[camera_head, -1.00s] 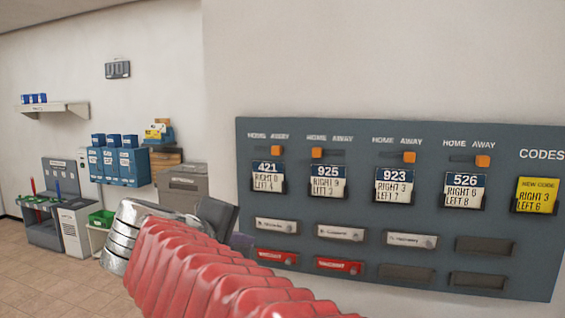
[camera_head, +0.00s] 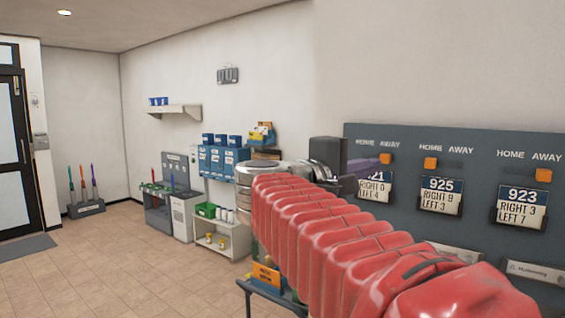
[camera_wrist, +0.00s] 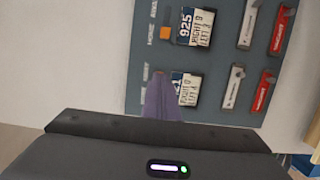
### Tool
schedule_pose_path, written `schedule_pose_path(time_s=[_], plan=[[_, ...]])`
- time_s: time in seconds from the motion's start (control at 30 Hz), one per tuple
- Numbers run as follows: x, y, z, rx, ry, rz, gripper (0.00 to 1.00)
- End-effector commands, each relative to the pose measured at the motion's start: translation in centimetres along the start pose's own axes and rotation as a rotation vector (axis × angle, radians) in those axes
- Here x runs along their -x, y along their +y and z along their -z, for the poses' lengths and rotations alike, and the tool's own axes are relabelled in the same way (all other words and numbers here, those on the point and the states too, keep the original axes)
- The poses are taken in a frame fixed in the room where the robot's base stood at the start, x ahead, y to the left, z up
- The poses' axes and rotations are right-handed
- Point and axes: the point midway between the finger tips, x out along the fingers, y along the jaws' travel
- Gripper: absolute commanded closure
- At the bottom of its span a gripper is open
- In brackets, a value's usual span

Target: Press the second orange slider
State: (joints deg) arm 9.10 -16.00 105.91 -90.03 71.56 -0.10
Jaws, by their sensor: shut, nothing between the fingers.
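The dark grey panel (camera_head: 357,134) on the wall has several orange sliders in a row. The second orange slider (camera_head: 430,162) sits at the HOME end above card 925 (camera_head: 441,195); it also shows in the wrist view (camera_wrist: 165,33). The first orange slider (camera_head: 386,158), above card 421 (camera_head: 375,187), is at the AWAY end. The third (camera_head: 544,175), above card 923 (camera_head: 521,206), is also at AWAY. My gripper (camera_head: 366,168), with purple fingers, is shut and empty in front of card 421, left of the second slider. Its fingers (camera_wrist: 160,97) partly hide that card; contact cannot be told.
The tiled floor (camera_head: 110,265) is open at left.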

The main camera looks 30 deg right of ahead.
Motion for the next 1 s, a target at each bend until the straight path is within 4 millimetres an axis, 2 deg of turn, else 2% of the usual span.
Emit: schedule_pose_path(time_s=[0.27, 0.93, 1.0], plan=[[-2.3, 0.0, -0.1, 0.0, -0.003, 0.001, 1.0], [-9.9, -0.1, -0.1, 0.0, -0.003, 0.001, 1.0], [-10.0, 0.0, -1.1, -0.002, -0.004, 0.0, 1.0]])
